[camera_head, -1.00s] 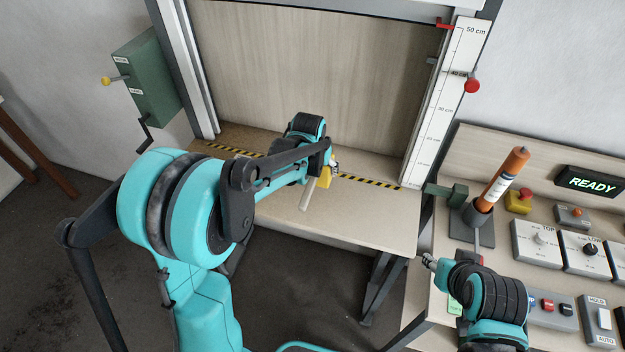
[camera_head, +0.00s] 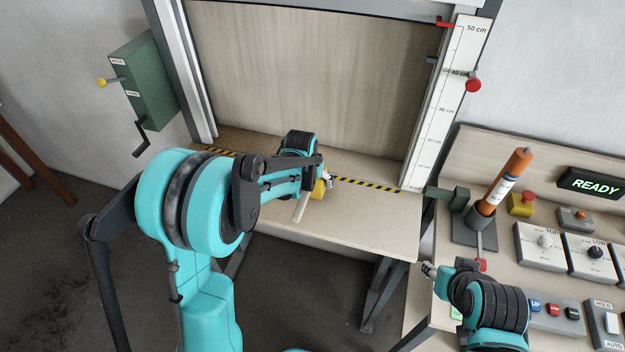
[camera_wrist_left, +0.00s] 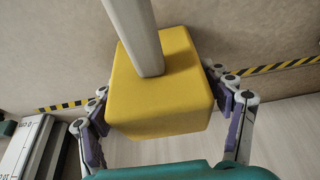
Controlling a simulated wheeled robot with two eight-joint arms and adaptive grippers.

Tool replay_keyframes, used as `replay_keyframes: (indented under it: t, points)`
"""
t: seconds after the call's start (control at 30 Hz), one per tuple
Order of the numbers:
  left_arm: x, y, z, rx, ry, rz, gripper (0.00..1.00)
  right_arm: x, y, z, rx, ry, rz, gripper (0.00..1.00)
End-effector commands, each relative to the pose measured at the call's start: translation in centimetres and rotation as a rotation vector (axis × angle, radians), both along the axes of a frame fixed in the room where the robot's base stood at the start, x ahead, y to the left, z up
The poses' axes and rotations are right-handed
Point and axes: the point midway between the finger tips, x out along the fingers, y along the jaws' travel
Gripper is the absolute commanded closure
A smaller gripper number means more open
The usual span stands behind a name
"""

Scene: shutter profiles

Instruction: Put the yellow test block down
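The yellow test block (camera_head: 319,189) is at my left gripper (camera_head: 326,182) over the front part of the bench under the shutter, partly hidden by my arm. A pale bar (camera_head: 300,208) sticks out from it. In the left wrist view the yellow block (camera_wrist_left: 165,103) sits between the two fingers of my left gripper (camera_wrist_left: 163,100), which are closed on its sides. I cannot tell whether its underside touches the bench. My right gripper (camera_head: 430,269) hangs at the left edge of the control desk, apart from the block; its fingers are too small to read.
The bench (camera_head: 365,220) has free room right of the block. A yellow-black striped line (camera_head: 365,184) runs behind it, before the wooden shutter (camera_head: 310,80). A height scale (camera_head: 445,100) stands right. The desk holds an orange cylinder (camera_head: 503,180) and switch boxes (camera_head: 540,245).

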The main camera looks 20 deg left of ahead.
Motion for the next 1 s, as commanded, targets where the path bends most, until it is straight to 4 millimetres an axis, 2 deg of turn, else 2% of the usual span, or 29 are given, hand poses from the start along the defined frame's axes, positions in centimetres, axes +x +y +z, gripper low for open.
replay_keyframes:
  t: [0.3,0.43,0.57,0.8,1.0]
  points:
    - [0.0,0.0,0.1,0.0,0.0,0.0,0.11,0.0,0.0,0.1,0.0,0.0,0.0,0.6]
    - [-0.1,0.0,0.9,0.0,0.0,0.0,0.11,0.0,0.0,0.6,0.0,0.0,0.0,0.6]
    - [-1.0,0.0,3.1,0.0,0.0,0.0,0.11,0.0,0.0,1.3,0.0,0.0,0.0,0.6]
    - [-3.1,0.1,8.1,0.0,0.0,0.0,0.11,0.0,0.0,2.8,0.0,0.0,0.0,0.6]
    - [-4.3,0.2,10.8,0.0,0.0,0.0,0.11,0.0,0.0,3.5,0.0,0.0,0.0,0.6]
